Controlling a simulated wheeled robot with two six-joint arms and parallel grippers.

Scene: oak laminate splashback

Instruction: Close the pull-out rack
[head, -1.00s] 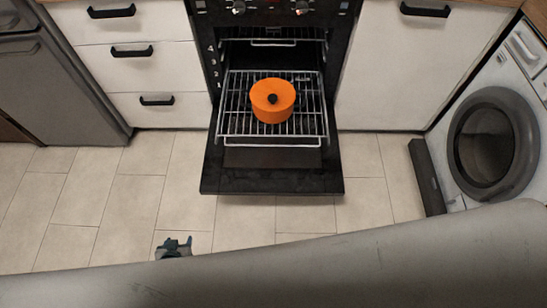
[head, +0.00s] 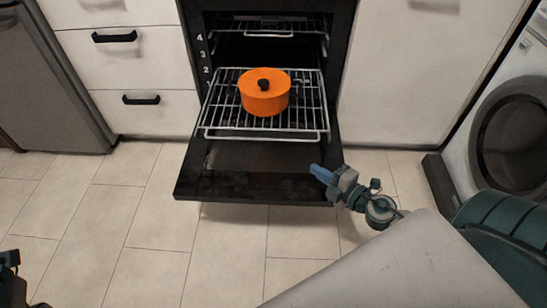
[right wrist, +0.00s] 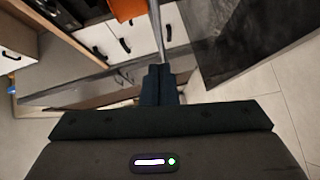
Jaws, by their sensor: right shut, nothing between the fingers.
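The pull-out rack (head: 222,126) is a wire shelf drawn out of the oven over the lowered black oven door (head: 250,180). An orange lidded pot (head: 264,98) stands upright on it; part of the pot shows in the right wrist view (right wrist: 127,9). My right gripper (head: 316,171) is shut and empty, in front of the rack's front right corner, over the door's right side. In the right wrist view, a metal bar (right wrist: 157,30) runs up from beyond its closed fingertips; I cannot tell if they touch. My left gripper (head: 10,262) is partly cut off at the lower left.
White drawers (head: 130,62) stand left of the oven and a white cabinet front (head: 415,75) to its right. A washing machine (head: 510,135) is at the far right. The tiled floor (head: 130,220) in front is clear.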

